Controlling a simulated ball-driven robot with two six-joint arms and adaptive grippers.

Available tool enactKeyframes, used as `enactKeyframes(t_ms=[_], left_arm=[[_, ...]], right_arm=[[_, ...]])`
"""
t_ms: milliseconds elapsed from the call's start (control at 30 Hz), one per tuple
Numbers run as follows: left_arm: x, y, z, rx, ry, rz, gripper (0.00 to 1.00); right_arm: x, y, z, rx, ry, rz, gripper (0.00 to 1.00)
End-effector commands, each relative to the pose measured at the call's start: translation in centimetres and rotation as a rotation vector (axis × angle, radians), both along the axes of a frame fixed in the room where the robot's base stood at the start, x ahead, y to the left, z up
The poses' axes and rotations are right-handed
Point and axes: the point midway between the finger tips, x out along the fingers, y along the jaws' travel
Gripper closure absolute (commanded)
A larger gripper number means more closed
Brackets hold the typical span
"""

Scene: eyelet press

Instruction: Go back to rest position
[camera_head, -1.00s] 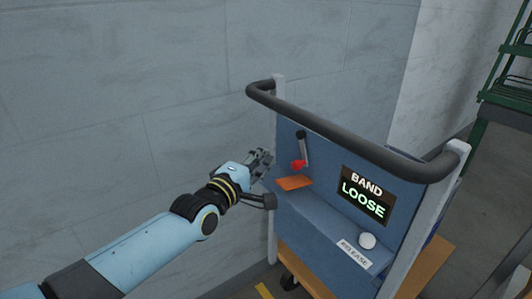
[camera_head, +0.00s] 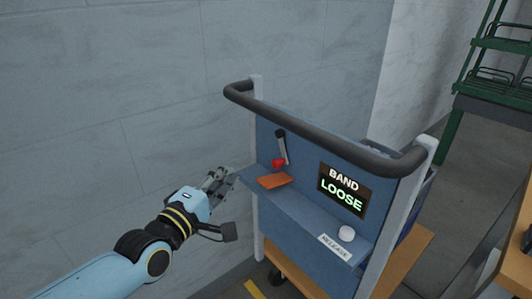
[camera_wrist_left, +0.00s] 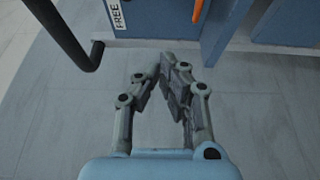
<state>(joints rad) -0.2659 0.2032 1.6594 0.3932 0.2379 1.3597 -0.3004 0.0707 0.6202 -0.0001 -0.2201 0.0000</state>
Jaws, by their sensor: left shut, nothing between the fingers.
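My left gripper (camera_head: 218,180) reaches in from the left in the head view, just left of the blue cart panel (camera_head: 300,160). It is apart from the lever and holds nothing. In the left wrist view its fingers (camera_wrist_left: 163,75) are shut, with grey floor beyond them. The panel carries a lever with a red knob (camera_head: 278,163), an orange piece (camera_head: 274,181) below it, a display (camera_head: 342,190) reading BAND LOOSE, and a white button (camera_head: 347,233) by a RELEASE label (camera_head: 334,246). My right gripper is not in view.
A black handlebar (camera_head: 320,132) runs along the cart's top. A grey wall (camera_head: 110,90) stands behind. A green rack (camera_head: 495,70) is at the upper right. The wrist view shows a FREE label (camera_wrist_left: 116,14) and a dark bar (camera_wrist_left: 68,35).

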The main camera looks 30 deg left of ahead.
Motion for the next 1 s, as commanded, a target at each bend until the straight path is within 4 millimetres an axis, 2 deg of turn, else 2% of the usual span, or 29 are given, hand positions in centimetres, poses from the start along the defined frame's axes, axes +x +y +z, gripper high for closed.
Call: enactKeyframes(t_ms=[167,267,367,467,500,567,600,667,700,767,800,867,900,1000], left_arm=[[-0.1,-0.1,-0.2,-0.003,0.003,0.001,1.00],[-0.7,-0.1,-2.2,-0.008,0.043,0.010,1.00],[-2.2,0.1,-7.2,0.016,0.149,0.020,1.00],[-5.3,0.2,-14.3,0.121,0.321,0.011,1.00],[-7.0,0.2,-17.4,0.180,0.399,-0.003,1.00],[-9.8,0.1,-21.6,0.275,0.515,-0.035,1.00],[-11.9,0.0,-24.3,0.341,0.592,-0.064,1.00],[-15.4,-0.1,-28.1,0.441,0.705,-0.120,1.00],[-17.9,-0.3,-30.4,0.508,0.779,-0.167,1.00],[-21.9,-0.5,-33.5,0.611,0.887,-0.250,1.00],[-24.7,-0.7,-35.4,0.681,0.955,-0.314,1.00],[-29.0,-0.9,-37.8,0.783,1.051,-0.425,1.00],[-31.9,-1.1,-39.2,0.847,1.108,-0.505,1.00],[-38.5,-1.4,-41.5,0.996,1.216,-0.721,1.00]], right_arm=[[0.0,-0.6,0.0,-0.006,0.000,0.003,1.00],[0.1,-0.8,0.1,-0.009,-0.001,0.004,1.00],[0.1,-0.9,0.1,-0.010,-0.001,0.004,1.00],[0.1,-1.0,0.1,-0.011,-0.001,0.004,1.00],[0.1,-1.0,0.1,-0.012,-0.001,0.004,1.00],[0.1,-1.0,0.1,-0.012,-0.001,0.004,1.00],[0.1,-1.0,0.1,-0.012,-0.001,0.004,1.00],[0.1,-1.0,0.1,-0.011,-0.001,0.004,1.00],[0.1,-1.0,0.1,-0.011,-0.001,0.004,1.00],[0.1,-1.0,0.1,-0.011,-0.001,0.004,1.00],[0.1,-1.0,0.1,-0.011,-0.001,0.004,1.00],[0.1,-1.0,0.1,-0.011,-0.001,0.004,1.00],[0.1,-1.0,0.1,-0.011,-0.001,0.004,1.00],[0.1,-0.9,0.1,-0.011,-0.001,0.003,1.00]])
